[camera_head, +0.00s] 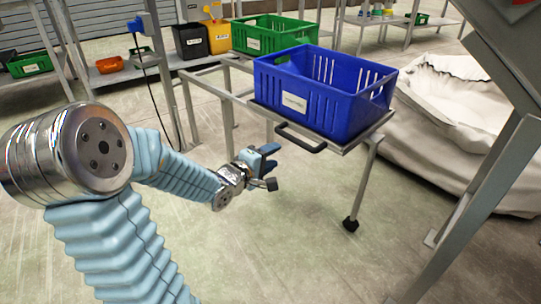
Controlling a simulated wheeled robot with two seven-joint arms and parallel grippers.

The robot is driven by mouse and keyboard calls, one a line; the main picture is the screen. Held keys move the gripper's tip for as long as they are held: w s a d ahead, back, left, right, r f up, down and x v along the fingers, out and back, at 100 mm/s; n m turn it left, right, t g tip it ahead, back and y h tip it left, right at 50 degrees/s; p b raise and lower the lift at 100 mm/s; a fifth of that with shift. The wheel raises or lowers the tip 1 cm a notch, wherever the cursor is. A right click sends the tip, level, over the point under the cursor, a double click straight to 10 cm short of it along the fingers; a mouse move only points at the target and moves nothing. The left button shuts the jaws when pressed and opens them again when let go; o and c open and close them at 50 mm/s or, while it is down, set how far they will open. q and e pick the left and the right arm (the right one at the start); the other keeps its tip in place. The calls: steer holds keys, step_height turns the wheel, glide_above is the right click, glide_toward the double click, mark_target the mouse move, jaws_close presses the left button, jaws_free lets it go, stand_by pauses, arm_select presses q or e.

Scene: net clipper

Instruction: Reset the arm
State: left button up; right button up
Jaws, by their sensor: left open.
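My left arm comes in from the left in the head view, with a light-blue ribbed sleeve and a large metal joint. Its gripper (269,168) is open and nothing shows between its fingers. My right gripper is not in view.
A blue crate (345,112) sits on the cart (372,133), with a green crate (262,45) behind it. A large whitish sack (455,105) lies at the right, near a grey metal frame (490,180). Shelves with bins (193,42) stand behind. The floor in front is clear.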

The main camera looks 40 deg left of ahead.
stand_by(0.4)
arm_select(q)
steer(key=s+d+f+m+g+h, duration=0.1)
steer(key=s+d+f+m+g, duration=0.15)
steer(key=d+f, duration=0.55)
steer(key=s+d+f+m+g+h, duration=0.1)
steer(key=d+f+m+g, duration=0.3)
steer(key=f, duration=0.7)
steer(key=s+d+f+m+g+h, duration=0.1)
steer(key=s+d+f+m+g, duration=0.15)
steer(key=d+f, duration=0.55)
steer(key=s+d+f+m+g+h, duration=0.1)
steer(key=s+d+f+m+g, duration=0.45)
steer(key=s+f, duration=0.45)
step_height(320, 180, up, 13)
steer(key=s+m+p, duration=0.1)
steer(key=p, duration=1.2)
steer(key=shift+d+f, duration=0.15)
steer(key=shift+d, duration=0.05)
